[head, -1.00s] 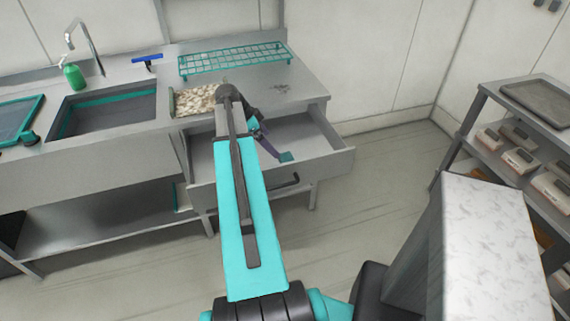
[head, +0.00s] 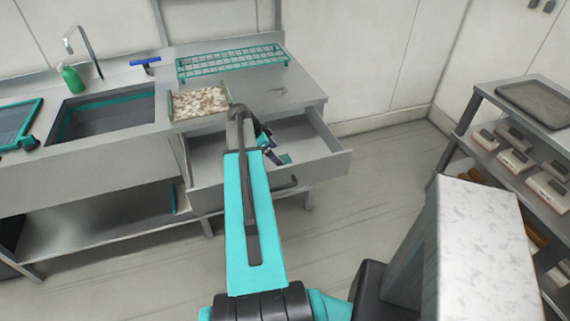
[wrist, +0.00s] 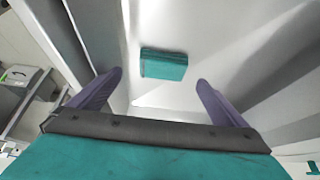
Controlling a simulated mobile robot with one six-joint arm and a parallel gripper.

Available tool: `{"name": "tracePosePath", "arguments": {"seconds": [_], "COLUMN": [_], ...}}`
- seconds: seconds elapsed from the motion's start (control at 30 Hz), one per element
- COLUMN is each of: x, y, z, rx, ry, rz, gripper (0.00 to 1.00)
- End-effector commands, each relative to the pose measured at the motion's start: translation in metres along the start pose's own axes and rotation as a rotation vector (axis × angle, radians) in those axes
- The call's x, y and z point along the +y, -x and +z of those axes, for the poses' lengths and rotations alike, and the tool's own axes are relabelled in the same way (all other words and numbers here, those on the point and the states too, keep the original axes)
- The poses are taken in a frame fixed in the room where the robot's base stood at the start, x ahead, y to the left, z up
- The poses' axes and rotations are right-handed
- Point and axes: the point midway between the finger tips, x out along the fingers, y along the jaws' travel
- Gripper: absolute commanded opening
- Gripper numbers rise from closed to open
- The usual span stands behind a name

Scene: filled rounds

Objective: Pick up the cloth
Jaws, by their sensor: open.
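The cloth looks like a small folded teal piece (wrist: 163,64) lying flat on the floor of an open drawer. In the head view a bit of the cloth (head: 286,158) shows beside my gripper. My gripper (wrist: 157,84) is open and empty, with its two purple fingers apart. In the wrist view the cloth lies beyond the fingertips, roughly centred between them, and nothing touches it. In the head view my gripper (head: 274,156) is at the open drawer, partly hidden by my arm.
The grey drawer (head: 333,160) is pulled out under the steel counter, its walls around the cloth. On the counter are a speckled tray (head: 200,103), a teal wire rack (head: 232,61) and a sink (head: 105,112). A shelf unit (head: 465,118) stands right.

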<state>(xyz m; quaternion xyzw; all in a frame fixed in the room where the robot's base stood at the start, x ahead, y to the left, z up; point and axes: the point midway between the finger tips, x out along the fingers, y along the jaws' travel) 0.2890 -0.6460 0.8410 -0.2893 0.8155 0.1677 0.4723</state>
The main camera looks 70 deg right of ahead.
Motion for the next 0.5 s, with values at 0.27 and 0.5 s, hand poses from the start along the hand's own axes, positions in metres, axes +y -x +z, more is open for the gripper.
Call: {"name": "tracePosePath", "arguments": {"seconds": [0.27, 0.5], "x": [-0.0001, -0.0002], "y": [-0.0117, -0.0114], "z": [0.0005, 0.0009], "rx": [0.0, 0.0], "ry": [0.001, 0.001], "rz": [-0.001, -0.001], "gripper": [0.97, 0.97]}}
